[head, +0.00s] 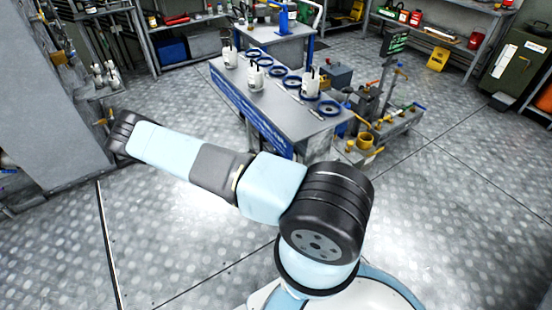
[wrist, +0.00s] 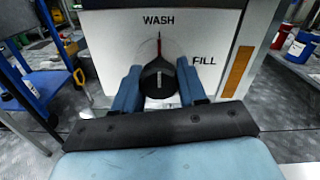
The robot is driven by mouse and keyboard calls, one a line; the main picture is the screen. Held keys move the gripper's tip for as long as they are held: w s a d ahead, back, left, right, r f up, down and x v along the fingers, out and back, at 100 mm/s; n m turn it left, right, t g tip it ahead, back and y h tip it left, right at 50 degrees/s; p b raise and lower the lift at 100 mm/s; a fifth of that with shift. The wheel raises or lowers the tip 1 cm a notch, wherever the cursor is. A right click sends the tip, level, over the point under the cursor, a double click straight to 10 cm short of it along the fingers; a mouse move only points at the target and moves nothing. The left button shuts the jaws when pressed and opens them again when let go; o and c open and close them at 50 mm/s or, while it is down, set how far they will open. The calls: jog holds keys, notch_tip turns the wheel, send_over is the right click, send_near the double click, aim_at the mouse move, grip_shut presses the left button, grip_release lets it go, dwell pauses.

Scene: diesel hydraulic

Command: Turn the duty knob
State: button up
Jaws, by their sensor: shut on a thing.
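The duty knob (wrist: 159,70) is a dark round knob with a pale bar on a white panel (wrist: 108,55) in the wrist view. A thin red pointer above it points up toward the word WASH; the word FILL stands to the right. My gripper (wrist: 158,77) has its two blue fingers on either side of the knob, shut on it. The knob's lower part is partly hidden. In the head view my arm reaches left toward a grey cabinet (head: 40,90); the knob and the fingers cannot be made out there.
A steel bench (head: 275,100) with white containers and blue rings stands ahead. Pipework with yellow valves (head: 375,130) is at its right. In the wrist view an amber strip (wrist: 237,70) lies right of the panel and a blue cart (wrist: 45,85) left. Open floor surrounds my base.

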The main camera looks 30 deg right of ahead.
jog(key=shift+w+m, duration=0.1)
jog(key=shift+m, duration=0.3)
jog(key=m, duration=0.3)
jog(key=shift+m, duration=0.4)
jog(key=m, duration=0.4)
jog(key=shift+m, duration=0.3)
jog(key=m, duration=0.4)
jog(key=shift+m, duration=2.2)
jog(key=o, duration=1)
jog(key=shift+w+a, duration=0.1)
